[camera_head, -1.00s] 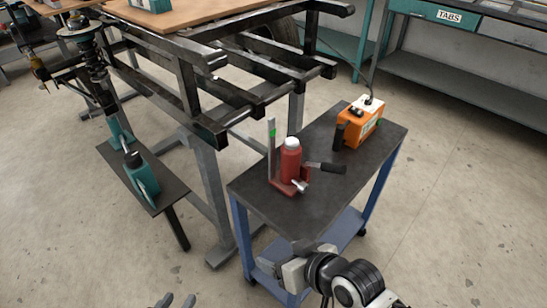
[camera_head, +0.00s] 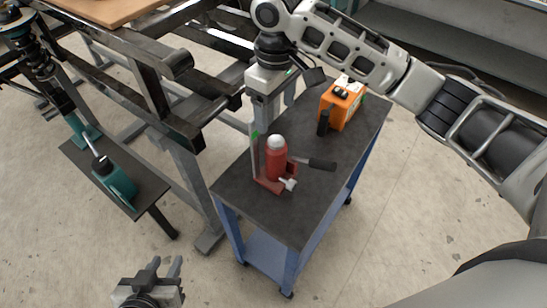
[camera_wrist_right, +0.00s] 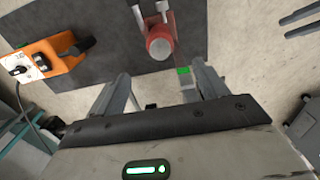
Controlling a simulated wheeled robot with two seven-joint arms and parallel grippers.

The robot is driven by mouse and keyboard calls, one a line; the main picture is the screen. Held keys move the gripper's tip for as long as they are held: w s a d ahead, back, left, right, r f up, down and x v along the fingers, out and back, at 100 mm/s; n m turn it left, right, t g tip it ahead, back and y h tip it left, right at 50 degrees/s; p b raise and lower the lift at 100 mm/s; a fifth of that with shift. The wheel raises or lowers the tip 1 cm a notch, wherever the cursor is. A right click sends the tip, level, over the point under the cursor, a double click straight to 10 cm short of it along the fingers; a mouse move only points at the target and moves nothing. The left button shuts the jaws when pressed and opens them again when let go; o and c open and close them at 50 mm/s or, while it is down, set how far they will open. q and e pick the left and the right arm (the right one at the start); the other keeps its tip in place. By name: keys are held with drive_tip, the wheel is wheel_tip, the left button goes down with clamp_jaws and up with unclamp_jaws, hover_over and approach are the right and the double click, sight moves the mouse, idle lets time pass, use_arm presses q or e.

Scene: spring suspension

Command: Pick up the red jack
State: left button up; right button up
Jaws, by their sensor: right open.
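The red jack (camera_head: 277,162) stands upright on the dark top of a small cart, with a pale cap, a black-gripped handle pointing right and a grey upright bar with a green mark on its left. My right gripper (camera_head: 264,112) hangs above the cart, just behind the jack. In the right wrist view, the jack (camera_wrist_right: 161,38) lies ahead of the open, empty fingers (camera_wrist_right: 162,88); the green-marked bar reaches close to the right-hand finger. My left gripper (camera_head: 166,268) is open and empty at the lower left, over the floor, away from the cart.
An orange box (camera_head: 341,106) stands at the back of the cart top (camera_head: 300,215); it also shows in the right wrist view (camera_wrist_right: 45,58). A black metal frame (camera_head: 160,105) is left of the cart.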

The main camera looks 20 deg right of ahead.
sight(275, 142)
wheel_tip(275, 142, down, 14)
clamp_jaws()
drive_tip(key=shift+w+r, duration=0.15)
drive_tip(key=shift+r, duration=0.05)
idle(0.5)
